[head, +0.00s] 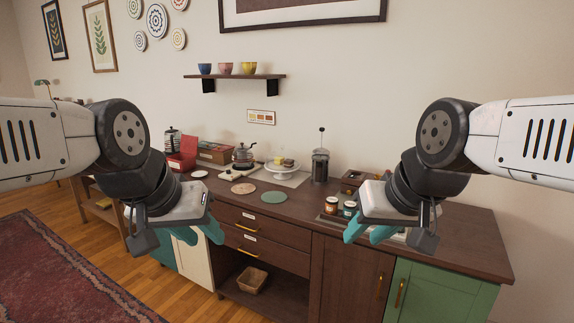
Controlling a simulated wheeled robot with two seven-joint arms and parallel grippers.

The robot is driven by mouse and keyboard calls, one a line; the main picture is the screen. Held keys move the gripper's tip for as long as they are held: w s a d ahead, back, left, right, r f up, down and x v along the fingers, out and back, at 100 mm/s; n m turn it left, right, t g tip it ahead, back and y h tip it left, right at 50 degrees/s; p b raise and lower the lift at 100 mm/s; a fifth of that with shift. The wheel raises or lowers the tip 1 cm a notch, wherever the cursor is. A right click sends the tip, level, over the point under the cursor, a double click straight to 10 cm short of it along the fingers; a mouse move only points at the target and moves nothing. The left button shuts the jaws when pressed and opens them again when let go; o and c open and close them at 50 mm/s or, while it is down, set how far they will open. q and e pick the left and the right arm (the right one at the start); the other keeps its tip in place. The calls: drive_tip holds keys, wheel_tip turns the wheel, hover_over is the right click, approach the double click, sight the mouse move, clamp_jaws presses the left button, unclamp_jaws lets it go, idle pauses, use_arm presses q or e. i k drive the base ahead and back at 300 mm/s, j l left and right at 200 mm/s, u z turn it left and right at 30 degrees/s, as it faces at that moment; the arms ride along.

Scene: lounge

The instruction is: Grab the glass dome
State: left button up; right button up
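A small clear shape that looks like the glass dome (287,154) shows on the white cake stand (281,171), towards the back of the wooden cabinet top. It is small and transparent, so its outline is hard to make out. Something yellow shows at the stand. My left gripper (198,236) hangs in front of the cabinet, left of and nearer than the stand. My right gripper (369,235) hangs to the right of the stand, also nearer. Both have teal fingers that appear spread, with nothing between them. Neither touches the dome.
A French press (320,164) stands right of the stand, and a glass coffee pot (243,156) stands left. Round mats (273,197) lie in front. Jars (332,205) sit near my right gripper. A shelf with bowls (234,76) hangs above. The middle front of the top is mostly clear.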

sight(281, 159)
drive_tip(key=i+j, duration=0.2)
drive_tip(key=i, duration=0.85)
drive_tip(key=i+j+u, duration=0.15)
drive_tip(key=i, duration=0.9)
